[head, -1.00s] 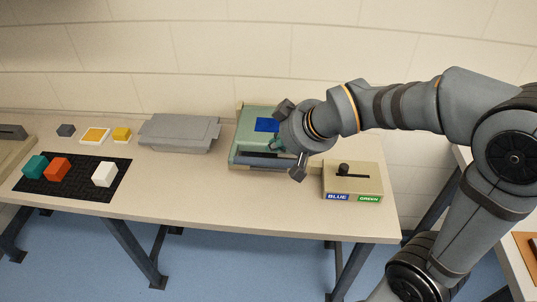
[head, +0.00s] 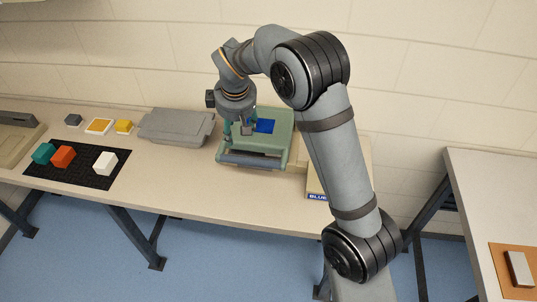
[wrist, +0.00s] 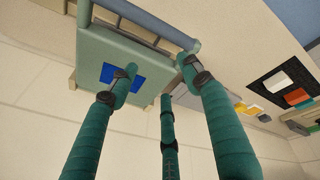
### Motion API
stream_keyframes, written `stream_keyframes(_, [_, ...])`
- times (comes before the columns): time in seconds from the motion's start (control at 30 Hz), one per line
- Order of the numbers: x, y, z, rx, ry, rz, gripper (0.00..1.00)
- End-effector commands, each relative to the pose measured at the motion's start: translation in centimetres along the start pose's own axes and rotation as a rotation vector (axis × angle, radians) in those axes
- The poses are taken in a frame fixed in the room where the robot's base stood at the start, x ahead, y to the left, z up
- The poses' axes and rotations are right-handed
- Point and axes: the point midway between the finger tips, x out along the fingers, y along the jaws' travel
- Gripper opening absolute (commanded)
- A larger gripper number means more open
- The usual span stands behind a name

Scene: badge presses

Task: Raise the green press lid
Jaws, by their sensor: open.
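The green press (head: 270,144) stands toward the back of the table. Its lid looks lowered and flat, with a blue square (head: 264,126) on top and a handle bar (head: 256,161) along the front edge. In the wrist view the lid (wrist: 105,48), blue square and bar (wrist: 150,20) also show. My gripper (head: 238,132) points down over the left part of the lid. Its teal fingers (wrist: 160,80) are spread, with nothing between them. Whether a fingertip touches the lid, I cannot tell.
A grey flat press (head: 175,125) stands just left of the green one. A beige box labelled BLUE (head: 314,188) is right, mostly hidden by my arm. A black mat (head: 75,180) holds teal, red and white blocks. The table front is clear.

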Motion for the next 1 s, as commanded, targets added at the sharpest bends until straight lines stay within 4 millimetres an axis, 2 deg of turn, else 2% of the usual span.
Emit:
stream_keyframes(0.2, [-1.0, -1.0, 3.2, -0.236, -0.124, -0.054, 0.49])
stream_keyframes(0.37, [-0.8, -1.4, 3.8, -0.327, -0.138, -0.078, 0.49])
stream_keyframes(0.53, [1.3, -1.5, 4.2, -0.339, -0.139, -0.080, 0.49])
stream_keyframes(0.8, [6.2, -1.8, 4.9, -0.336, -0.138, -0.080, 0.49])
stream_keyframes(1.0, [8.5, -1.9, 5.1, -0.336, -0.136, -0.078, 0.49])
